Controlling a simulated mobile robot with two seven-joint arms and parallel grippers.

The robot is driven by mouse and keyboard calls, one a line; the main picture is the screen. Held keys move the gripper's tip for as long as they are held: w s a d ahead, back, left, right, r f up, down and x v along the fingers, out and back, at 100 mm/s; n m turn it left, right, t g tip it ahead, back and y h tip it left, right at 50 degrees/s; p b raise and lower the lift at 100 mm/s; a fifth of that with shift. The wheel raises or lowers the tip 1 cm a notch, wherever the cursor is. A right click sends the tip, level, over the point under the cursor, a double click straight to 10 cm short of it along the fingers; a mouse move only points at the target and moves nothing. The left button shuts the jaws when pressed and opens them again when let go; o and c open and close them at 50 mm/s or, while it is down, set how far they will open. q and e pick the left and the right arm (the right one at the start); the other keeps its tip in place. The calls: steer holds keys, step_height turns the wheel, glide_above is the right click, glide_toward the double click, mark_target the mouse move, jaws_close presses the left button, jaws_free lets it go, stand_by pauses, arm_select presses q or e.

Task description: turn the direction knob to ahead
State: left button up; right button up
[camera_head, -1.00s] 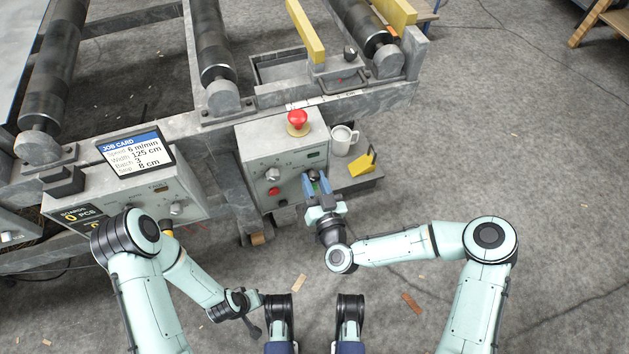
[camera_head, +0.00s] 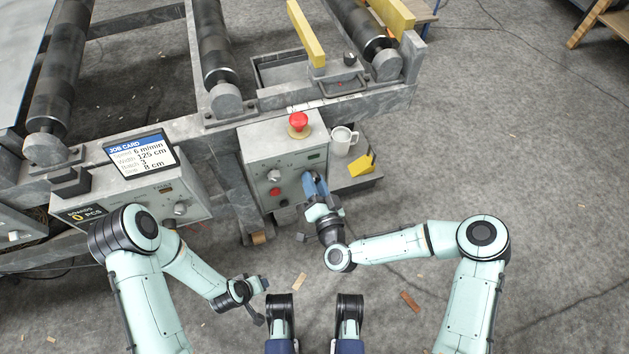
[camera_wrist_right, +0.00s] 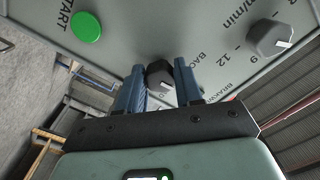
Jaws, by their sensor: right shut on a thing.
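The direction knob (camera_wrist_right: 159,76) is a dark round knob with a white mark, with the word BACK printed beside it in the right wrist view. My right gripper (camera_wrist_right: 160,78) has its two blue fingers on either side of the knob and is shut on it. In the head view my right gripper (camera_head: 314,184) reaches the right part of the control box front (camera_head: 262,168), and its fingers hide the knob there. My left gripper (camera_head: 262,284) hangs low, away from the boxes; its jaw state is unclear.
A green START button (camera_wrist_right: 87,27) and a speed knob (camera_wrist_right: 270,39) flank the held knob. A red mushroom button (camera_head: 298,122) tops the box. A white mug (camera_head: 342,141) and a yellow object (camera_head: 362,165) stand to its right. A job card (camera_head: 138,154) is at left.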

arm_select(q)
steer(key=shift+s+d+r+p, duration=0.45)
steer(key=shift+s+r+p, duration=0.1)
steer(key=shift+r, duration=0.1)
arm_select(e)
steer(key=shift+a+m, duration=0.1)
steer(key=shift+m, duration=3.8)
steer(key=shift+s, duration=0.1)
steer(key=o, duration=1)
steer(key=shift+o, duration=0.2)
arm_select(q)
steer(key=s, duration=0.1)
steer(key=s+d+r+p, duration=0.1)
steer(key=s+r+g+p, duration=0.1)
steer(key=shift+d+h, duration=0.25)
steer(key=shift+h, duration=0.15)
arm_select(e)
steer(key=v, duration=1.3)
steer(key=shift+s, duration=0.15)
